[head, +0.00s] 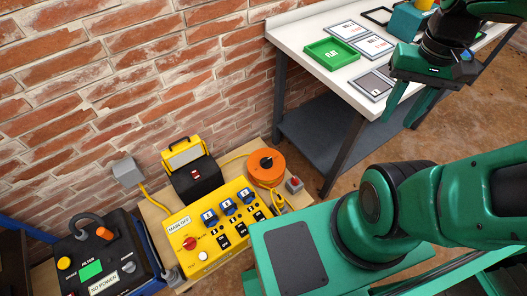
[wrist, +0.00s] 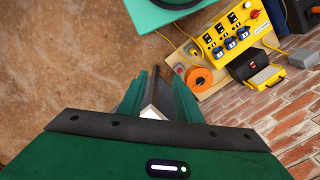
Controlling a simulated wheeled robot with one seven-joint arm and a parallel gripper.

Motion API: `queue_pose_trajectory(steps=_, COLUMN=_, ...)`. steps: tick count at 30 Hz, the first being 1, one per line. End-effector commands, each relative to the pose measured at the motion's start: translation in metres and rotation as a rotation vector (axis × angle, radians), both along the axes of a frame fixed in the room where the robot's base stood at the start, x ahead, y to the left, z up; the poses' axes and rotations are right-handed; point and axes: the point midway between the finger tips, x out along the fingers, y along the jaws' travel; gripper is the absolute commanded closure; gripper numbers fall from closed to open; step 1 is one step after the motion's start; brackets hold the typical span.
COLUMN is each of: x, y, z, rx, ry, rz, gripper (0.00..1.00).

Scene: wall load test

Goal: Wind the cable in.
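An orange cable reel (head: 266,168) with a dark hub stands on the wooden board, right of the yellow panel. Yellow cable (head: 277,200) hangs in loose loops at the reel's lower right, and a yellow strand runs from the reel's left behind the panel. The reel also shows in the wrist view (wrist: 199,80), small and far off. My gripper (head: 408,113) is beside the front edge of the white table, well to the upper right of the reel. Its two green fingers are apart with nothing held between them. In the wrist view the fingers (wrist: 158,100) spread over a white table corner.
The yellow panel (head: 215,232) has blue sockets and a red MAIN OFF switch. A yellow work lamp (head: 186,154) and a small red-button box (head: 294,185) stand near the reel. A black unit (head: 100,254) reads NO POWER. The white table (head: 318,22) holds a green tray (head: 331,54).

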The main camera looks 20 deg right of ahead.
Motion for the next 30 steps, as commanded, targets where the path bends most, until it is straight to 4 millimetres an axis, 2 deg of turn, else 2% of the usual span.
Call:
queue_pose_trajectory(steps=11, x=0.0, y=0.0, z=0.0, rx=0.0, ry=0.0, rz=0.0, gripper=0.69)
queue_pose_trajectory(steps=14, x=-0.004, y=0.002, z=0.005, rx=-0.011, ry=-0.026, rz=0.024, gripper=0.69)
queue_pose_trajectory(steps=17, x=0.031, y=0.009, z=0.007, rx=-0.049, ry=-0.079, rz=0.107, gripper=0.69)
queue_pose_trajectory(steps=20, x=0.095, y=0.034, z=0.008, rx=-0.096, ry=-0.178, rz=0.251, gripper=0.69)
queue_pose_trajectory(steps=21, x=0.122, y=0.049, z=0.008, rx=-0.105, ry=-0.22, rz=0.304, gripper=0.69)
queue_pose_trajectory(steps=24, x=0.178, y=0.084, z=0.004, rx=-0.11, ry=-0.296, rz=0.377, gripper=0.69)
queue_pose_trajectory(steps=27, x=0.219, y=0.104, z=-0.007, rx=-0.1, ry=-0.323, rz=0.376, gripper=0.69)
queue_pose_trajectory(steps=30, x=0.251, y=0.113, z=-0.023, rx=-0.091, ry=-0.321, rz=0.336, gripper=0.69)
